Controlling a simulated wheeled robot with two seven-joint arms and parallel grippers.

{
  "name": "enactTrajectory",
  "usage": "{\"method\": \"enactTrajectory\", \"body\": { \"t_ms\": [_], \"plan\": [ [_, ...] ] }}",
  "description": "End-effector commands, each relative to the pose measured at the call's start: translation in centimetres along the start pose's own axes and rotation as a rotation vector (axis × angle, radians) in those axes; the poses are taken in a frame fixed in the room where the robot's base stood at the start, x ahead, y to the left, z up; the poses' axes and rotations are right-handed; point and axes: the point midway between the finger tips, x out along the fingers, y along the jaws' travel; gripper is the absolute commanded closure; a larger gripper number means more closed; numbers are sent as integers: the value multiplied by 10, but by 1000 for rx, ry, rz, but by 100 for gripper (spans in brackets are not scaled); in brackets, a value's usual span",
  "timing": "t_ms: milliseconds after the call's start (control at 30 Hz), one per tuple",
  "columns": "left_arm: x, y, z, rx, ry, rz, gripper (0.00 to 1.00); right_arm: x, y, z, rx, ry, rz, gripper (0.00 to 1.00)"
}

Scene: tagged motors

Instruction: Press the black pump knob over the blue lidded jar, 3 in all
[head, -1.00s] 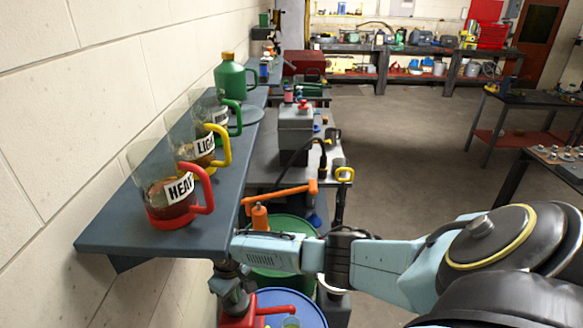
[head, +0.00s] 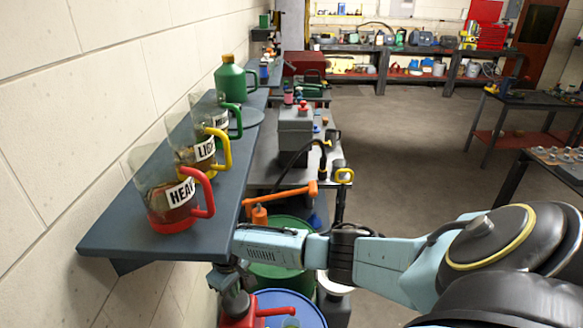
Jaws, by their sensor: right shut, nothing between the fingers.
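My right arm reaches in from the right, and its dark gripper (head: 237,300) hangs at the lower left below the shelf's near corner. It points down, shut and empty, in front of a red fitting (head: 240,319) with a red handle. A round blue top (head: 300,303), cut off by the bottom edge, is just right of the gripper. I cannot tell whether this is the blue lidded jar. No black pump knob can be made out. Whether the gripper touches anything is unclear. My left gripper is not in view.
A wall shelf (head: 130,237) above my gripper holds jugs with red (head: 203,195), yellow and green handles. A green drum (head: 295,232) with an orange pump (head: 300,192) stands behind my forearm. The floor (head: 420,150) is open to the right.

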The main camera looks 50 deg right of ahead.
Motion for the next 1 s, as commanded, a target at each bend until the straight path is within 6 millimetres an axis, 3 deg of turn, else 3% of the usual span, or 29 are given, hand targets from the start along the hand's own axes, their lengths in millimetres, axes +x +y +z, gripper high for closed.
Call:
{"method": "enactTrajectory", "body": {
  "t_ms": [433,1000],
  "plan": [
    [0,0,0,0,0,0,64,-43,0,0,-1,1,1,100],
    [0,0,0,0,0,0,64,-47,0,0,-1,0,0,100]
  ]
}}
